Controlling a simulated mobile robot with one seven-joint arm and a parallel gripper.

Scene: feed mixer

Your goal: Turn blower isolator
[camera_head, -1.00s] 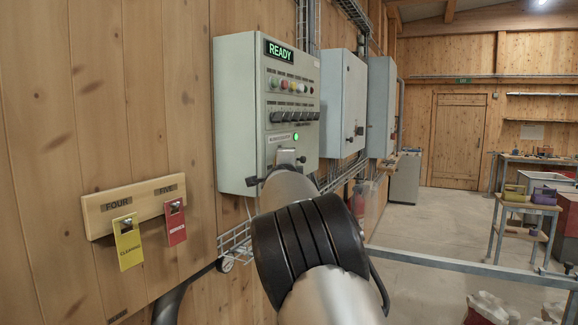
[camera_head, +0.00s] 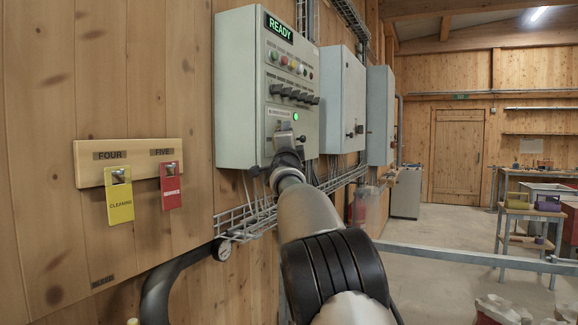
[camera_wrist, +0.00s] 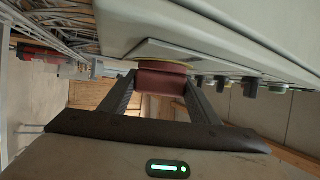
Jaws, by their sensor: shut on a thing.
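The blower isolator is a dark red handle (camera_wrist: 160,80) on a yellow base (camera_wrist: 165,65), set on a plate on the face of a grey control cabinet (camera_head: 236,90). In the wrist view the two fingers of my gripper (camera_wrist: 160,86) stand on either side of the handle and are shut on it. In the head view my arm reaches to the lower part of the cabinet front, and hides the handle. A green lamp (camera_head: 295,117) glows just above, and the display (camera_head: 278,27) reads READY.
Coloured buttons (camera_head: 290,62) and a row of black switches (camera_head: 293,93) sit above the isolator. A wooden board (camera_head: 90,177) with a yellow CLEANING tag (camera_head: 119,202) and a red tag (camera_head: 171,190) is at left. A metal rail (camera_head: 470,257) crosses at right.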

